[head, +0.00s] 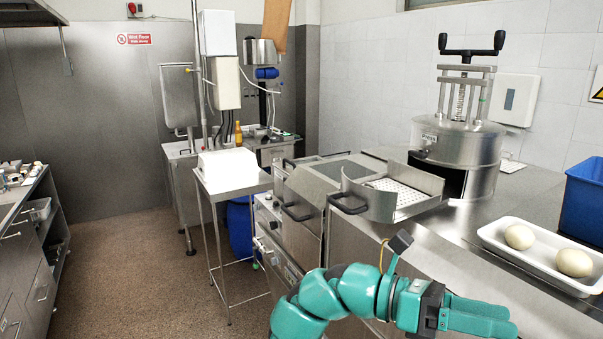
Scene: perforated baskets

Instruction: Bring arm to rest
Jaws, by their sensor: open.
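My green arm reaches in from the bottom edge of the head view, bent and stretched to the right. My gripper (480,317) is at the lower right, in front of the steel counter (430,236). Its green fingers point right, and I see nothing between them. It is open. A small dark camera block stands up from the wrist.
A perforated steel basket (392,194) with a handle sits on the counter. Behind it stands a steel press (460,140). A white tray (545,252) holds two pale round pieces. A blue crate (583,203) stands at the right edge. The floor on the left is clear.

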